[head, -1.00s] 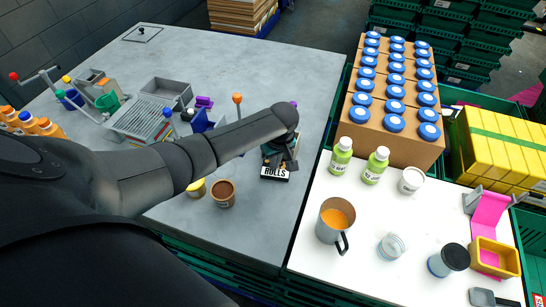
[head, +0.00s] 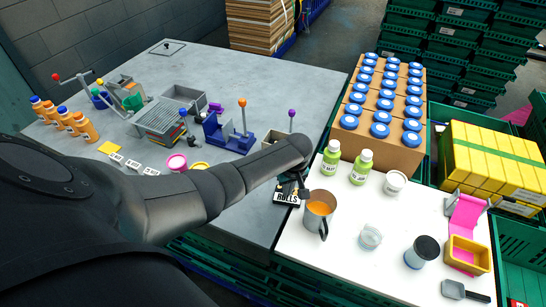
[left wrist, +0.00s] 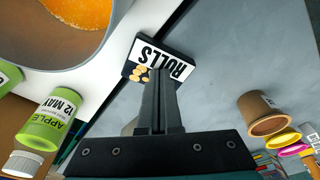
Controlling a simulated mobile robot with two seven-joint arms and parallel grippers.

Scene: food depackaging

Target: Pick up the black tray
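The black tray (head: 287,199) is small, with a white label reading ROLLS and several small yellow pieces on it. It is at the inner edge of the white table, left of the metal mug, and it also shows in the left wrist view (left wrist: 187,54). My left gripper (head: 293,186) reaches over it from above. In the left wrist view its fingers (left wrist: 161,90) are close together and meet the tray's near edge, appearing shut on it. The exact contact is partly hidden by the fingers. My right gripper is not in view.
The metal mug (head: 319,211) of orange liquid stands close to the tray's right. Green bottles (head: 330,160), a white tub (head: 395,183) and a glass jar (head: 370,237) stand on the white table (head: 345,270). The grey table (head: 255,85) has free room at the back.

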